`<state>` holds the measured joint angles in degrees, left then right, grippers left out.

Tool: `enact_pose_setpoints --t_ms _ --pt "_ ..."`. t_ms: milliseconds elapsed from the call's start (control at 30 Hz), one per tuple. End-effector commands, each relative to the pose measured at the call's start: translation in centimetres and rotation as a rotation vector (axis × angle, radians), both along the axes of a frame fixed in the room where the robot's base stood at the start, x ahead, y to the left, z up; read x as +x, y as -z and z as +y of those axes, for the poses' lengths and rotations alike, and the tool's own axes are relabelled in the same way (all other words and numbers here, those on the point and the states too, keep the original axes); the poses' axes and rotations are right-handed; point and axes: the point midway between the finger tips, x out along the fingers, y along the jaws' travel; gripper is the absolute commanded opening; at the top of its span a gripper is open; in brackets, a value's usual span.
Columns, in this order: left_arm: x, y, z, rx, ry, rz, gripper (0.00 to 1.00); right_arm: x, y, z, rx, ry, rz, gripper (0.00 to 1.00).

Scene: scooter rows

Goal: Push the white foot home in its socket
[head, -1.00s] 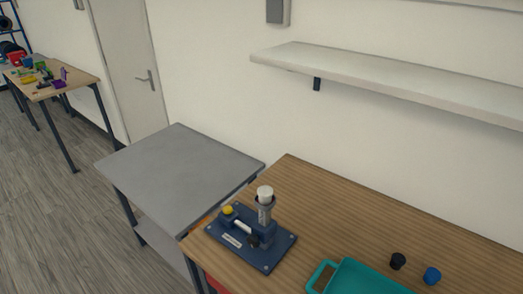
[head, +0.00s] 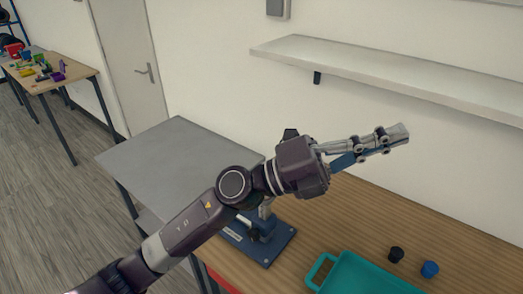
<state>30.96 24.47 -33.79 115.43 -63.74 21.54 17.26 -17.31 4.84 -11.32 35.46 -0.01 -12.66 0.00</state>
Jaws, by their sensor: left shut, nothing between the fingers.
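My left gripper (head: 402,134) is shut and empty, raised above the wooden table and pointing right. My left arm crosses in front of the blue fixture (head: 280,246), which stands on a flat base plate at the table's left part. Only the fixture's lower part and a bit of its grey upright show. The white foot and its socket at the top of the upright are hidden behind my arm. My right gripper is not in view.
A teal tray (head: 322,272) sits at the table's front, with a black cap (head: 396,254) and a blue cap (head: 430,269) behind it. A grey table (head: 180,165) adjoins on the left. A white shelf (head: 400,78) juts from the wall behind.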

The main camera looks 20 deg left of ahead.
Motion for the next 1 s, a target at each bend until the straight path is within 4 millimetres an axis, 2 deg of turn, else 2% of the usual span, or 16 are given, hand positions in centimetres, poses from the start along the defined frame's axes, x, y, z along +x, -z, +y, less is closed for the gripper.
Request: enact_pose_setpoints --t_ms 33,100,167,200,267,300,367,400,500,600,700,800,1000 --pt "-0.7 1.1 -1.5 0.143 0.051 -0.088 0.0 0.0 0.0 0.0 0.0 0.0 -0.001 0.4" --pt "-1.3 4.2 -2.8 0.363 0.119 -0.184 0.0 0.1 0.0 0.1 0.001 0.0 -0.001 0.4" --pt "-1.1 7.2 -2.7 0.56 0.16 -0.245 0.0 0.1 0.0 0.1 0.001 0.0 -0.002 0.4" --pt "-0.4 9.2 -2.0 0.698 0.177 -0.276 0.0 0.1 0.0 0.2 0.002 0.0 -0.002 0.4" --pt "1.0 12.1 0.1 0.907 0.188 -0.304 0.0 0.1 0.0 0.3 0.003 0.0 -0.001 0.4" --pt "2.3 13.7 2.1 1.046 0.186 -0.308 0.0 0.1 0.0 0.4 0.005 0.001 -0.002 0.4" --pt "4.3 15.5 5.8 1.249 0.166 -0.297 0.0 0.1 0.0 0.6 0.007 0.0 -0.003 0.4" --pt "5.6 16.2 8.5 1.372 0.146 -0.277 0.0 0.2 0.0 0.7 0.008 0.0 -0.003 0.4" --pt "7.9 16.5 14.7 1.609 0.09 -0.21 0.0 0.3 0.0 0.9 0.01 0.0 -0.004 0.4" --pt "9.1 15.9 19.4 1.766 0.037 -0.141 0.0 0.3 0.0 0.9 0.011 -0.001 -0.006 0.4" --pt "9.6 15.3 22.4 1.856 0.0 -0.088 0.0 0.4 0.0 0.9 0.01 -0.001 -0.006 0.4" --pt "9.8 15.1 23.8 1.897 -0.017 -0.06 0.0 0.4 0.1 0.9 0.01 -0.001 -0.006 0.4" --pt "9.7 16.2 24.1 1.905 -0.019 -0.054 0.0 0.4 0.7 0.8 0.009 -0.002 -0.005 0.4"
